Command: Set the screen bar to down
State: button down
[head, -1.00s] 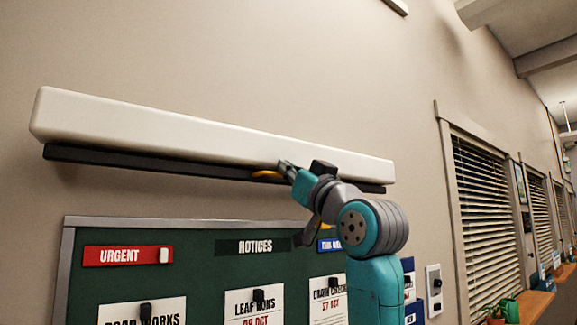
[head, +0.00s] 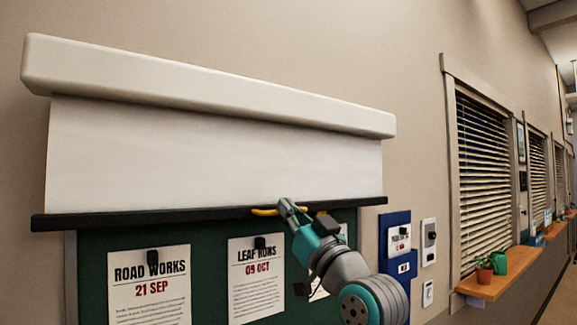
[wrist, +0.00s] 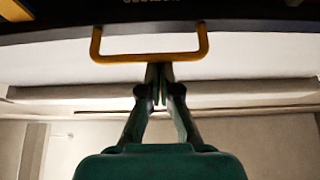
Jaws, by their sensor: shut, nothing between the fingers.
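The black screen bar (head: 170,219) runs along the lower edge of the white projection screen (head: 215,160), which hangs partly unrolled from its long white housing (head: 210,88). A yellow pull handle (head: 265,212) is fixed to the bar and shows as a U-shaped loop in the wrist view (wrist: 150,60). My gripper (head: 287,207) is at the handle. In the wrist view my gripper (wrist: 158,72) is shut, with its fingertips together at the handle's crossbar. Whether the fingertips hook through the loop or only touch it, I cannot tell.
The green notice board (head: 210,262) with pinned sheets is behind and below the bar, its upper part covered. A blue panel (head: 395,240) and wall switches (head: 428,242) are to the right. Further right are blinds and a wooden sill (head: 500,285) with a potted plant.

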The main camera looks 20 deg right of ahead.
notch_tip(320, 180, down, 46)
jog(key=shift+r, duration=0.2)
jog(key=shift+f, duration=0.15)
dwell(0.3)
